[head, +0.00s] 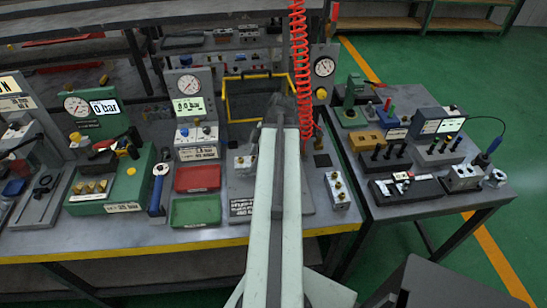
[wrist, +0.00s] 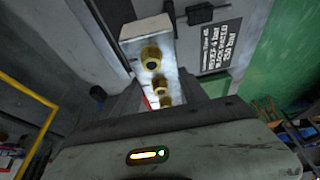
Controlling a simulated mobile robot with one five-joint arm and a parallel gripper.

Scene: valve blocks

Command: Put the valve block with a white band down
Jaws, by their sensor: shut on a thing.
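A pale valve block (wrist: 151,35) with brass ports in a row shows in the wrist view, held between the dark jaws of my gripper (wrist: 160,98). Its lower end is hidden by the jaws, and I cannot clearly make out a white band on it. In the head view my gripper (head: 281,108) is at the far end of my arm, over the back middle of the bench; the held block is hidden there. Another valve block with brass ports (head: 338,188) stands on the bench right of my arm. A grey block (head: 243,166) stands left of my arm.
A red tray (head: 198,178) and a green tray (head: 196,211) lie left of my arm. A gauge stand (head: 189,90) and a yellow-edged frame (head: 226,100) are behind. A red coiled hose (head: 298,60) hangs beside my gripper. A side table (head: 400,208) at right is crowded.

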